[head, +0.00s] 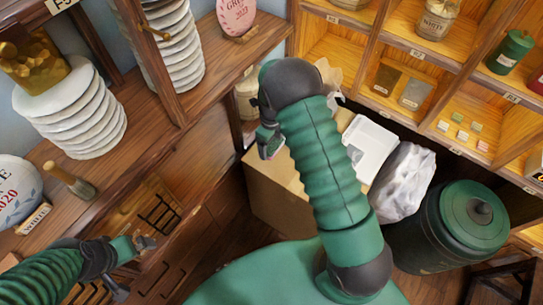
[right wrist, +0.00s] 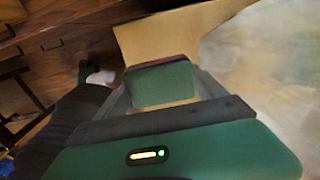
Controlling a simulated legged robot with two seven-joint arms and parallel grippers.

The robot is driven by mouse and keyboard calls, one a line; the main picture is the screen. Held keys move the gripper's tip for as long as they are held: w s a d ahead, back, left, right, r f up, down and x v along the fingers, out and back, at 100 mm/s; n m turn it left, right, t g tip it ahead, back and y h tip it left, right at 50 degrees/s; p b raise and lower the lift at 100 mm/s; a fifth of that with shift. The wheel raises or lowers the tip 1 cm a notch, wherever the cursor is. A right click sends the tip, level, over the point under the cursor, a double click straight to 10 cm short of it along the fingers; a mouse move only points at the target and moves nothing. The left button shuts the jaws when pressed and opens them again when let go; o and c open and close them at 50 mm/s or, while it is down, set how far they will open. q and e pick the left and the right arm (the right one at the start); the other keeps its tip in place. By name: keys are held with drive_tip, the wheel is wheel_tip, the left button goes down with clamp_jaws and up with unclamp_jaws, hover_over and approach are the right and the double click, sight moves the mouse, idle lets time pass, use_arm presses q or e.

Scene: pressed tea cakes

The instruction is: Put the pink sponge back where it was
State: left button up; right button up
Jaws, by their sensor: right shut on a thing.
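My right gripper (head: 268,140) hangs beyond the bend of my right arm, over the cardboard box, mostly hidden by its own wrist in the head view. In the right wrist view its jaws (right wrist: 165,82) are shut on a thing. Only narrow dull red and pinkish edges of it, taken as the pink sponge (right wrist: 180,102), show around a green pad; most of it is hidden. No other pink sponge is seen. My left gripper (head: 134,268) is at the lower left, its fingers apart and nothing seen between them, in front of the wooden drawers.
The cardboard box (head: 278,205) bears a white tray (head: 369,145). A pale wrapped bundle (head: 404,182) and a green lidded bin (head: 465,225) stand to its right. Shelves with stacked white cakes (head: 85,115) are at left; lit cubbies (head: 400,75) are at upper right.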

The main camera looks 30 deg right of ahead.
sight(272, 144)
drive_tip(key=f, duration=0.4)
drive_tip(key=d+f, duration=0.1)
drive_tip(key=f, duration=0.2)
drive_tip(key=shift+a, duration=0.25)
drive_tip(key=o, duration=1.1)
drive_tip(key=shift+a, duration=0.1)
drive_tip(key=shift+o, duration=0.2)
drive_tip(key=shift+r, duration=0.2)
wheel_tip(272, 144, up, 12)
drive_tip(key=shift+f, duration=0.25)
drive_tip(key=shift+s+a+r+n, duration=0.1)
drive_tip(key=shift+r+n, duration=0.2)
drive_tip(key=shift+r, duration=0.05)
drive_tip(key=s+a+r+n+t, duration=0.1)
drive_tip(key=s+a+r+n, duration=0.2)
drive_tip(key=n, duration=0.7)
drive_tip(key=s+a+r+n, duration=0.3)
drive_tip(key=s+n, duration=0.4)
drive_tip(key=n, duration=0.3)
drive_tip(key=s+a+r+n+t, duration=0.1)
drive_tip(key=s+a+r+n, duration=0.2)
drive_tip(key=n, duration=0.8)
drive_tip(key=s+a, duration=0.2)
drive_tip(key=shift+s+a+r+t, duration=0.15)
drive_tip(key=shift+s+r+t, duration=0.15)
drive_tip(key=shift+s+r, duration=0.1)
